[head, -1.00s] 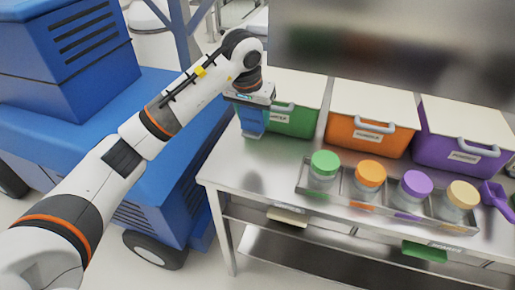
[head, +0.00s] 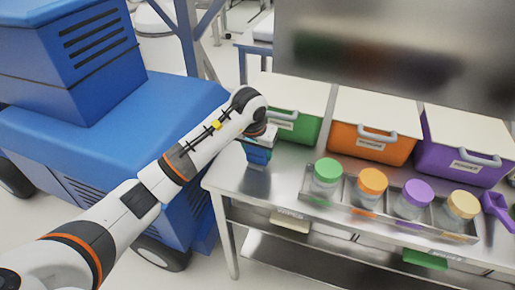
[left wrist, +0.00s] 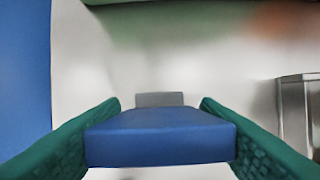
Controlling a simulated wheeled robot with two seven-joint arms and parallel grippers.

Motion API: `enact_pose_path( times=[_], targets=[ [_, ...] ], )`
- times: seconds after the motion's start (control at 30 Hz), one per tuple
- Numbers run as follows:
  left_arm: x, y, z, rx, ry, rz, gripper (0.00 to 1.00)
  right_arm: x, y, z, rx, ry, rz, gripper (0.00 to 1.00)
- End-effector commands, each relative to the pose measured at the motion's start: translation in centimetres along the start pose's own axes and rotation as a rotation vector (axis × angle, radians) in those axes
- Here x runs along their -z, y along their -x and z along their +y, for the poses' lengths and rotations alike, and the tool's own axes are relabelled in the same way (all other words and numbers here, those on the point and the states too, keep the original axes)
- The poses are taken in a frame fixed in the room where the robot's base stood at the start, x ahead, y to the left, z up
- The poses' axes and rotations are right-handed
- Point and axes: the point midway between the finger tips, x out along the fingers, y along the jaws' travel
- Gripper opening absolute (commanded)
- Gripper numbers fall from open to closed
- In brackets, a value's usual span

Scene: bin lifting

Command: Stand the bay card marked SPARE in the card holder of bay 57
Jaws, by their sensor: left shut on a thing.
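My left gripper (head: 259,145) is over the left end of the steel table, in front of the green bin. It is shut on a blue block-like thing (left wrist: 160,137), which sits between the two green finger pads in the left wrist view. The blue thing (head: 258,157) also shows below the gripper in the head view, close to the tabletop; I cannot tell whether it touches. No marking on it is readable. A small grey piece (left wrist: 160,99) shows just beyond it. I cannot identify the SPARE card or a bay 57 holder. My right gripper is not in view.
Green (head: 297,128), orange (head: 365,143) and purple (head: 455,160) lidded bins line the table's back. A tray (head: 345,209) of several coloured-lid jars stands in front. A purple scoop (head: 496,207) lies right. Below are a cream piece (head: 290,222) and a green piece (head: 425,259).

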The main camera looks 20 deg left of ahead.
Motion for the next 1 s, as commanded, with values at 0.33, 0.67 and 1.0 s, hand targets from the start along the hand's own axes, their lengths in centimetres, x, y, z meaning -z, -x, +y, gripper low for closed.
enact_pose_path(
  times=[0.33,0.67,1.0],
  targets=[
    [0.1,-0.2,0.0,0.000,-0.001,0.000,0.78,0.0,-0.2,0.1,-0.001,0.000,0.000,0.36],
    [-0.1,0.5,0.0,-0.001,0.000,-0.002,0.78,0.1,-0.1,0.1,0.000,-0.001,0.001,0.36],
    [-0.2,7.3,0.1,-0.002,-0.001,-0.006,0.78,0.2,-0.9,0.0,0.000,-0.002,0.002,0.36]
  ],
)
